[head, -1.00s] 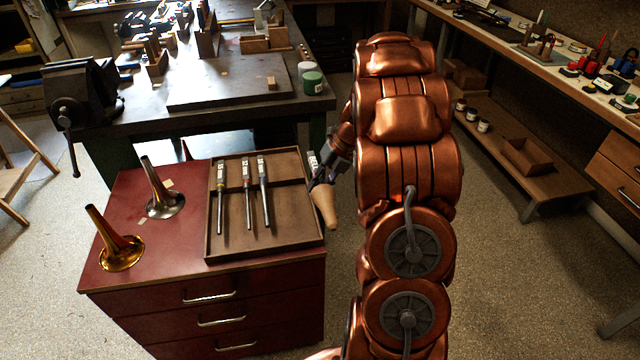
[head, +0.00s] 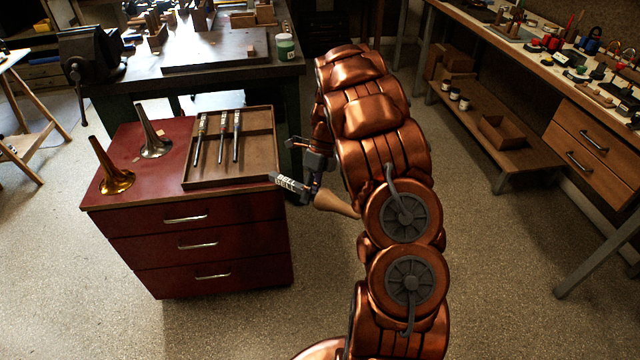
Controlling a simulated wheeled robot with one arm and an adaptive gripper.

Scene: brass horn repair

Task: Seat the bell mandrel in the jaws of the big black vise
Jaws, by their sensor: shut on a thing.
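The mandrel is tilted, with the lettered end at left and the tan end lower right, partly against my arm in the picture. The fingertips are small and partly hidden. The big black vise (head: 92,56) is on the near left corner of the dark workbench (head: 160,88), far from my gripper. Its jaw gap cannot be made out.
A red drawer cabinet (head: 190,245) carries a brass bell flare (head: 113,178), a silver one (head: 153,142) and a tray (head: 258,170) with three rods. A green jar (head: 285,48) stands on the workbench. Another bench (head: 520,60) lines the right. Open floor lies in front.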

